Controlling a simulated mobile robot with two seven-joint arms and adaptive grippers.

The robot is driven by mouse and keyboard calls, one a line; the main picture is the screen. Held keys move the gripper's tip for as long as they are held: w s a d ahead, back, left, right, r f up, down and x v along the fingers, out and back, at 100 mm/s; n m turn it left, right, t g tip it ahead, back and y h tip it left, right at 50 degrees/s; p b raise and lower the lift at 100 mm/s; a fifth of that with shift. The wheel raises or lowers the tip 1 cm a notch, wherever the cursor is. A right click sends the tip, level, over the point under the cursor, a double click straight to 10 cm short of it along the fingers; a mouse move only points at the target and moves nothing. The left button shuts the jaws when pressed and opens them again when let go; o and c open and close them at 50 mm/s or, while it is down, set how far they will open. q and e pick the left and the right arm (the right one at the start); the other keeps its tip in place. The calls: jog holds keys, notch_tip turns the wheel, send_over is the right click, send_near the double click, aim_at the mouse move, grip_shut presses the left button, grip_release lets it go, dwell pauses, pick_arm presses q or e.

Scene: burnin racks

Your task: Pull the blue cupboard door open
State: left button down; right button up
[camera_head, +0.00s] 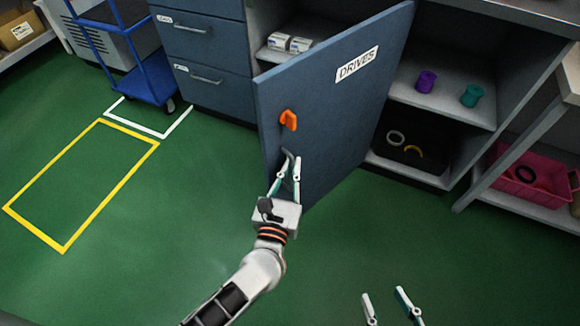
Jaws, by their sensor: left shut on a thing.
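The blue cupboard door (345,115), labelled "DRIVES", stands partly open, swung out from the cabinet front. An orange latch (288,120) sits near its left edge. Below the latch is a grey handle (288,156), partly hidden by my fingers. My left gripper (287,174) is at the handle and shut on it; the exact contact is small in this view. My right gripper (391,302) shows only its fingertips at the bottom edge. They are spread apart and empty, away from the door.
White boxes (289,43) stand on a shelf behind the door. Purple (426,81) and teal (471,95) spools sit on the shelf to the right. A pink crate (528,182) is at the far right, a blue cart (150,78) at upper left. Green floor (180,220) is clear.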

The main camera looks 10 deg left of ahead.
pick_arm(q)
jog(key=shift+s+d+f, duration=0.1)
jog(key=shift+d, duration=0.05)
dwell(0.3)
jog(key=c, duration=2.5)
grip_release()
jog(key=s, duration=0.7)
jog(key=shift+s, duration=0.25)
